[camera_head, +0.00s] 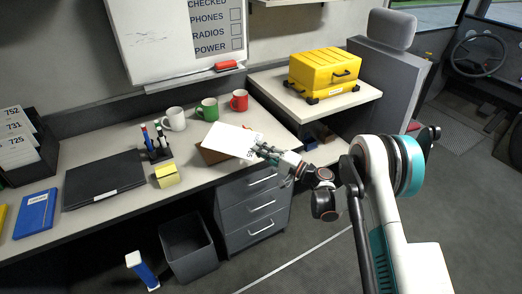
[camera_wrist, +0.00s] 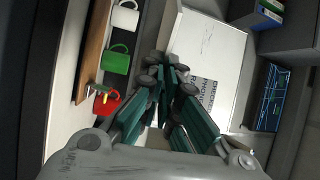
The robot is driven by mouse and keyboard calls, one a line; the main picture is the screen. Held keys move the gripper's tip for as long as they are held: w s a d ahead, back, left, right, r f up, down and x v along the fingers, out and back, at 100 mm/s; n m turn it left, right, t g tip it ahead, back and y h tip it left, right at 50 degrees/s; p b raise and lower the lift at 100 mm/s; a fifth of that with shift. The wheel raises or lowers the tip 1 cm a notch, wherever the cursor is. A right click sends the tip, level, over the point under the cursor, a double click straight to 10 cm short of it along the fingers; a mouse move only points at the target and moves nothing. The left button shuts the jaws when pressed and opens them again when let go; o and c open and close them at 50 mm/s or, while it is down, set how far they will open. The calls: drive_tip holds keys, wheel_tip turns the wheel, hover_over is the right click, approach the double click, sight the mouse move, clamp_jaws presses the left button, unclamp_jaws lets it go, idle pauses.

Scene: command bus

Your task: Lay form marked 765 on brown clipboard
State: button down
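A white form (camera_head: 229,139) with dark print at its right end is in the head view; I cannot read its number. My gripper (camera_head: 263,152) is at that printed end and appears shut on it. The form is tilted and overlaps the brown clipboard (camera_head: 210,156) on the desk, hiding much of it. I cannot tell whether they touch. In the wrist view, the clipboard (camera_wrist: 94,48) lies at the left with its metal clip, and my gripper's fingers (camera_wrist: 168,82) are close together. The form cannot be made out there.
Red (camera_head: 239,100), green (camera_head: 208,109) and white (camera_head: 174,118) mugs stand behind the clipboard. A pen holder (camera_head: 158,149), yellow notes (camera_head: 167,175) and a black folder (camera_head: 104,178) are left. A file rack (camera_head: 30,158) holds other numbered forms. A yellow case (camera_head: 325,72) stands right.

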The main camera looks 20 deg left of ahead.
drive_tip(key=shift+w+a+f+b, duration=0.2)
drive_tip(key=shift+f+b, duration=0.4)
drive_tip(key=shift+f, duration=1.05)
drive_tip(key=shift+w+a+f+b, duration=0.2)
drive_tip(key=shift+f+b, duration=0.45)
drive_tip(key=shift+f, duration=0.95)
drive_tip(key=shift+w+a+f+b, duration=0.15)
drive_tip(key=shift+f+b, duration=0.45)
drive_tip(key=shift+f, duration=1.05)
